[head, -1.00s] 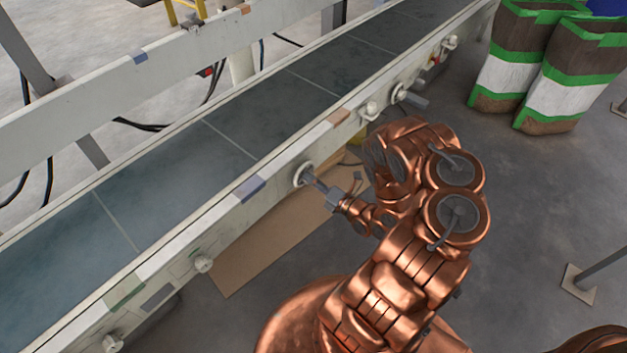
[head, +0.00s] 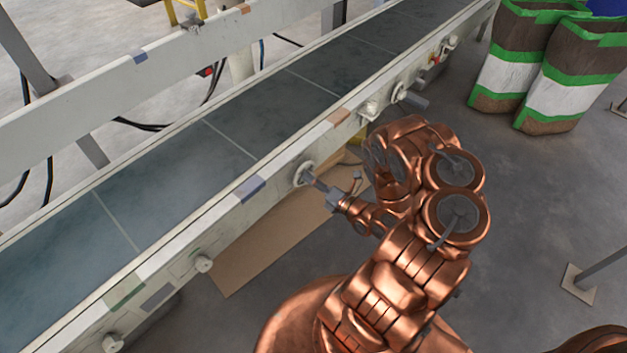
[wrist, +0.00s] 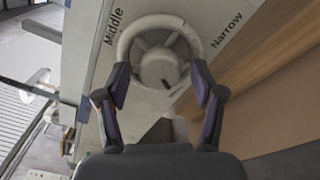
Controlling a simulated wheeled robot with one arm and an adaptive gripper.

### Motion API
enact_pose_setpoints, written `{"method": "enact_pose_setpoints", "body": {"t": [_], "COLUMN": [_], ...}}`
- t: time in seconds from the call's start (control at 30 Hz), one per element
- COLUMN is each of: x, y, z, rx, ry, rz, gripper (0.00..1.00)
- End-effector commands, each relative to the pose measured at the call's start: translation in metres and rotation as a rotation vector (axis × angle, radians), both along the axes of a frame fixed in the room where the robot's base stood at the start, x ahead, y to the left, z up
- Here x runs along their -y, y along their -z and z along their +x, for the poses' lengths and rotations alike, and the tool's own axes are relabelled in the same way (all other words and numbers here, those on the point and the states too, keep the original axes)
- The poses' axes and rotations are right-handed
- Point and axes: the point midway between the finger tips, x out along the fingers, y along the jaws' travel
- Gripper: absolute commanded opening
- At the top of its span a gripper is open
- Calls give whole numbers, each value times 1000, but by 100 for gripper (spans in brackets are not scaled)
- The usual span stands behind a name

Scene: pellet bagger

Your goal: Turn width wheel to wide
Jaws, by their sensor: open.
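The width wheel (head: 303,174) is a pale round handwheel on the conveyor's side rail. In the wrist view the wheel (wrist: 158,62) shows a grey spoked hub, with the printed words "Middle" (wrist: 114,27) at its upper left and "Narrow" (wrist: 227,31) at its upper right. No "wide" label is visible. My gripper (wrist: 161,82) is open, with one dark finger at each side of the wheel's lower rim. I cannot tell whether the fingers touch it. In the head view my gripper (head: 318,187) points at the wheel from the lower right.
The conveyor belt (head: 180,178) runs diagonally behind the wheel. Other knobs stick out along the rail, including one at lower left (head: 204,264) and one at upper right (head: 399,92). A cardboard sheet (head: 250,252) lies below. Striped bags (head: 567,75) stand at the upper right.

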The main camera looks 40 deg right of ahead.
Motion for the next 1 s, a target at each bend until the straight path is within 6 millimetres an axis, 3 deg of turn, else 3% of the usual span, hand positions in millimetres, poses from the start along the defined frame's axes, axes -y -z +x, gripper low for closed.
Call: {"method": "enact_pose_setpoints", "body": {"t": [0.37, 1.0], "x": [3, 19], "y": [0, 0], "z": [-8, -76], "rx": [-1, -1], "ry": [3, 4], "rz": [0, 2], "gripper": [68, 68]}}
